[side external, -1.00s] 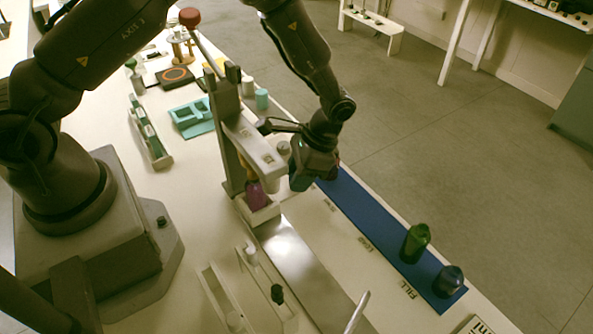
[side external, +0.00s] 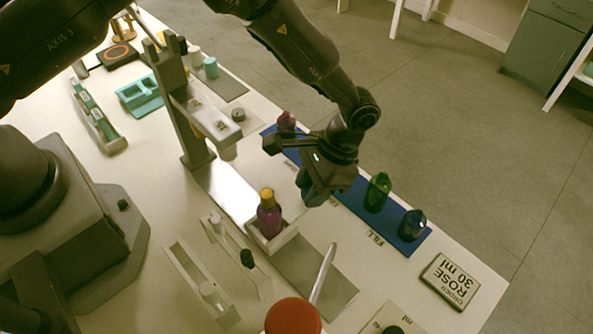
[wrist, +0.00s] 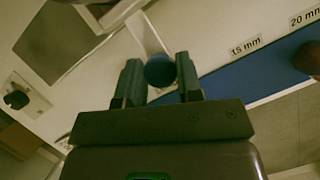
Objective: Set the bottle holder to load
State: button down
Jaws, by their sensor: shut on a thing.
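The bottle holder (side external: 287,240) is a small white open tray on the pale slide rail, clear of the press post. An upright purple bottle (side external: 268,222) with a gold cap stands in it. My gripper (side external: 316,190) is low, just behind and to the right of the holder. In the wrist view, my two fingers (wrist: 159,84) close on a round dark blue knob (wrist: 159,68). The knob is hidden by my gripper in the side view, and its join to the holder is not clear.
The press (side external: 203,115) stands behind the holder. A thin pale rod (side external: 323,272) and red knob (side external: 293,318) are at the front.

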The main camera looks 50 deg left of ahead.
jog(key=shift+d, duration=0.9)
jog(key=c, duration=0.8)
grip_release()
jog(key=v, duration=1.3)
